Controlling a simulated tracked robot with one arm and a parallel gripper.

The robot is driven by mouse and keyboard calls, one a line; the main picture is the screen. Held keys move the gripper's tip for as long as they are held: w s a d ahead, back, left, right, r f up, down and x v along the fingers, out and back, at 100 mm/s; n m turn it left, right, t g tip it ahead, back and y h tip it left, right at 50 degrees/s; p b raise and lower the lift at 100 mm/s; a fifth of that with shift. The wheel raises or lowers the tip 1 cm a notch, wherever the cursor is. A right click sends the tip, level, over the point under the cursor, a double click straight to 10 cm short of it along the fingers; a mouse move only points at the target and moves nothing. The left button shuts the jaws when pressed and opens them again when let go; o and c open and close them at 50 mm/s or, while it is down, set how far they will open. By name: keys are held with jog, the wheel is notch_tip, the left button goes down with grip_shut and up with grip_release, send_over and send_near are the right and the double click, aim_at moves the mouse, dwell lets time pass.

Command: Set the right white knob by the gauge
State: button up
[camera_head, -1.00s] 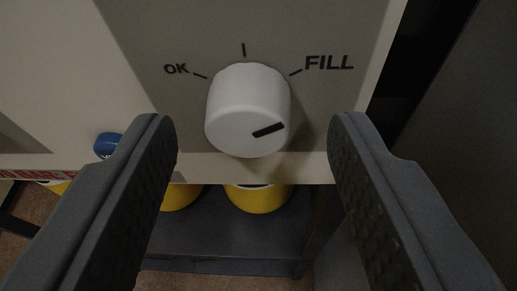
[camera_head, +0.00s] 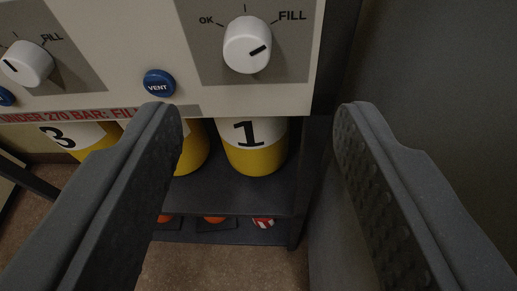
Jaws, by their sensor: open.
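The right white knob (camera_head: 247,45) is on the grey panel (camera_head: 297,68) at the top middle of the view. Its dark pointer mark points right and slightly up, toward the FILL side. Tick marks and the labels OK and FILL sit above it. My gripper (camera_head: 256,112) is open and empty, its two dark fingers wide apart. The knob lies beyond and above the fingertips, not between them. A second white knob (camera_head: 28,64) is at the left, its pointer mark on its left side. No gauge shows in this view.
A blue VENT button (camera_head: 159,83) sits between the knobs. Below the console, yellow-and-white cylinders stand on a dark shelf (camera_head: 230,190), one marked 1 (camera_head: 252,160), another marked 3 (camera_head: 85,142). A grey wall or cabinet side (camera_head: 425,70) is close on the right.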

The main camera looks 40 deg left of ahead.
jog(key=shift+s+d+f+b, duration=0.1)
jog(key=shift+s+d+b, duration=0.05)
jog(key=shift+b, duration=0.7)
jog(key=shift+b+v, duration=2.3)
jog(key=shift+b, duration=1)
jog(key=shift+s, duration=0.1)
